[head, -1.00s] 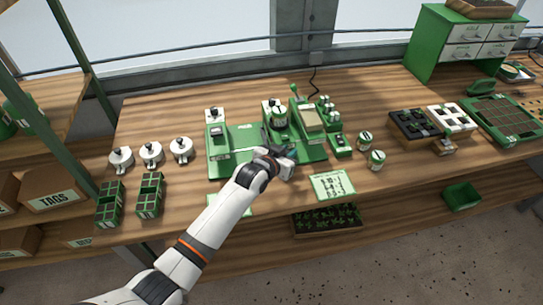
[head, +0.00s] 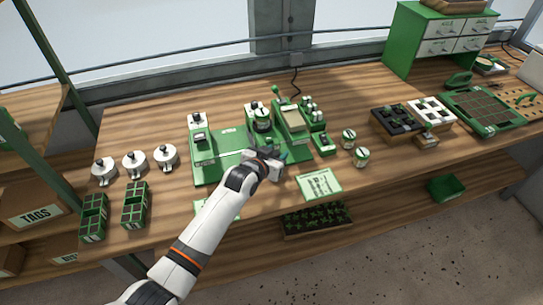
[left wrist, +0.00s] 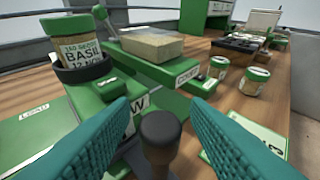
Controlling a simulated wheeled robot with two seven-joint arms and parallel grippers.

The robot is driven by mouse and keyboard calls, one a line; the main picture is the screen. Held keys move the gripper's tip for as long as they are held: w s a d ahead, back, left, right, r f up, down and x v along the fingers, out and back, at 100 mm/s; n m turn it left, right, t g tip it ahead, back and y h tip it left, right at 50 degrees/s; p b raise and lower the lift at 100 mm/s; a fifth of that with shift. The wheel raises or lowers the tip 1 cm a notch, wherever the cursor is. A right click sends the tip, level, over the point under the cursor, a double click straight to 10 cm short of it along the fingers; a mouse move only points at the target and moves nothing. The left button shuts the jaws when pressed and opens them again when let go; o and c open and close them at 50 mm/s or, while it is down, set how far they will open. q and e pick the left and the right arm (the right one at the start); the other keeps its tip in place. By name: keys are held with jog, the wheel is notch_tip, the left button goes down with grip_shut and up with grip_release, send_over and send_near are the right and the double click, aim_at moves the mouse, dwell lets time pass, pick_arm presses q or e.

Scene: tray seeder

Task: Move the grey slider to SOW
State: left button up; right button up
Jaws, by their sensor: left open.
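The green seeder (head: 207,172) stands on the bench in the head view. The slider's knob (left wrist: 160,132), dark grey and rounded on a post, stands upright between the teal fingers of my left gripper (left wrist: 161,108). Gaps show on both sides of it, so the gripper is open around it. Behind the knob is a label ending in W (left wrist: 136,106), partly hidden by the left finger. A LOAD label (left wrist: 34,115) is to the left and a COVER label (left wrist: 187,75) to the right. In the head view my left gripper (head: 268,162) is at the seeder's front edge and hides the slider.
A BASIL seed jar (left wrist: 84,48) sits in a dark ring on the seeder. Two more jars (head: 361,157) stand to its right. A printed card (head: 318,184) lies in front. Several white lidded pieces (head: 134,163) stand to the left.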

pick_arm(q)
jog(key=v, duration=1.2)
jog(key=shift+b, duration=0.45)
jog(key=shift+f, duration=0.1)
jog(key=s+a+f+n+g+y, duration=0.1)
jog(key=s+a+f+g+y, duration=0.15)
jog(key=s+a, duration=0.55)
jog(key=s+a+f+n+g+y, duration=0.2)
jog(key=s+a+f+g, duration=0.15)
jog(key=s, duration=0.75)
jog(key=s+a+f+n+g+y, duration=0.1)
jog(key=s+a+f+g+y, duration=0.1)
jog(key=s+a, duration=0.6)
jog(key=s+d+f+g+b, duration=0.1)
jog(key=s+f, duration=0.1)
jog(key=f, duration=1.2)
jog(key=s+d+f+g+b, duration=0.1)
jog(key=s+f, duration=0.1)
jog(key=f, duration=1.3)
jog(key=s+a+f, duration=0.2)
jog(key=s+f, duration=1.3)
jog(key=f, duration=0.1)
jog(key=shift+s+a+m+g+b, duration=0.3)
jog(key=shift+s+a+g+b, duration=0.05)
jog(key=shift+a+g+b, duration=0.05)
